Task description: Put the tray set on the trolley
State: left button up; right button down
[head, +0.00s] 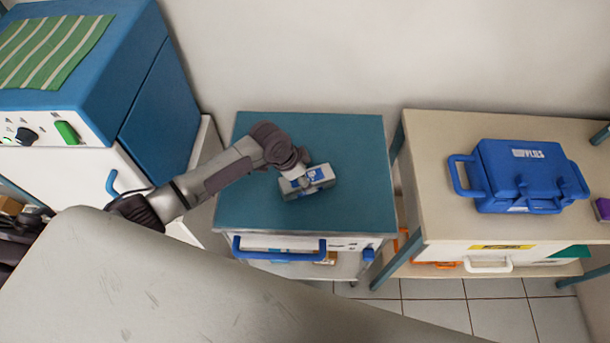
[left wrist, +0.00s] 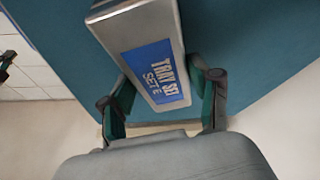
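The tray set (head: 306,182) is a small grey metal box with a blue label. It is at the trolley's teal top (head: 262,215), near the middle in the head view. My left gripper (head: 297,178) reaches in from the left. Its fingers (left wrist: 160,85) lie along both sides of the box and appear shut on it. I cannot tell whether the box rests on the top or is slightly above it. My right gripper is not in view.
A beige table (head: 440,215) on the right carries a blue case (head: 525,175). A blue and white cabinet (head: 155,105) with a striped green cloth (head: 50,50) stands left. The trolley has a blue front handle (head: 280,256). Its top is clear around the box.

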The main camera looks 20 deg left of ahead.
pick_arm(q)
jog(key=shift+o, duration=1.4)
jog(key=shift+r, duration=0.15)
jog(key=v, duration=1.2)
jog(key=shift+b, duration=0.35)
